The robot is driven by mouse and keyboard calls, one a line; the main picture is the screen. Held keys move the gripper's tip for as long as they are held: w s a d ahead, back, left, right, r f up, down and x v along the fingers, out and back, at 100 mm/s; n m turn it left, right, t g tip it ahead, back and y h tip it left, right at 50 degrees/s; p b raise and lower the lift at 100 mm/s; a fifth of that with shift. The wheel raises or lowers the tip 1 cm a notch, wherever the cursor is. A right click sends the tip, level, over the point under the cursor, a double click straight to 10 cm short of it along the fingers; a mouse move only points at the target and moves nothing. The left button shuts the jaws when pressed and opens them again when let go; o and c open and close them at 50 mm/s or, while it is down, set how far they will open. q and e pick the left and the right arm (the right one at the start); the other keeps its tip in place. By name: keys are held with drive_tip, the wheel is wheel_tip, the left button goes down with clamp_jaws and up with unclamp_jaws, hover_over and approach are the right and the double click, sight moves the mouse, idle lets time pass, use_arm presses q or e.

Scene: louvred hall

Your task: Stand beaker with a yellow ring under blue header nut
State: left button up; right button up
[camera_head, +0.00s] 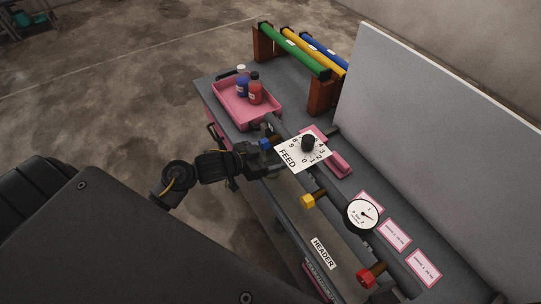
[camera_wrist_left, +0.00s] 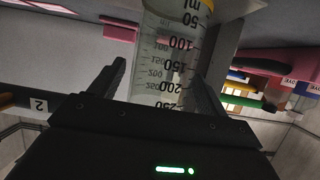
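A clear beaker (camera_wrist_left: 164,62) with black graduations stands large in the left wrist view, upside down in that picture. In the head view my left gripper (camera_head: 266,158) is at the near side of the bench, just below the blue header nut (camera_head: 266,143). The beaker is mostly hidden there by the gripper and the feed plate. My right gripper is not in view.
The FEED dial plate (camera_head: 303,153) is close right of the gripper. Further along are a yellow nut (camera_head: 307,201), a gauge (camera_head: 362,215) and a red nut (camera_head: 366,279).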

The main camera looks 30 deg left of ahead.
use_arm(q)
drive_tip(key=shift+r, duration=0.1)
drive_tip(key=shift+r, duration=0.15)
drive_tip(key=b+v, duration=0.1)
drive_tip(key=v, duration=1.1)
drive_tip(key=shift+a, duration=0.1)
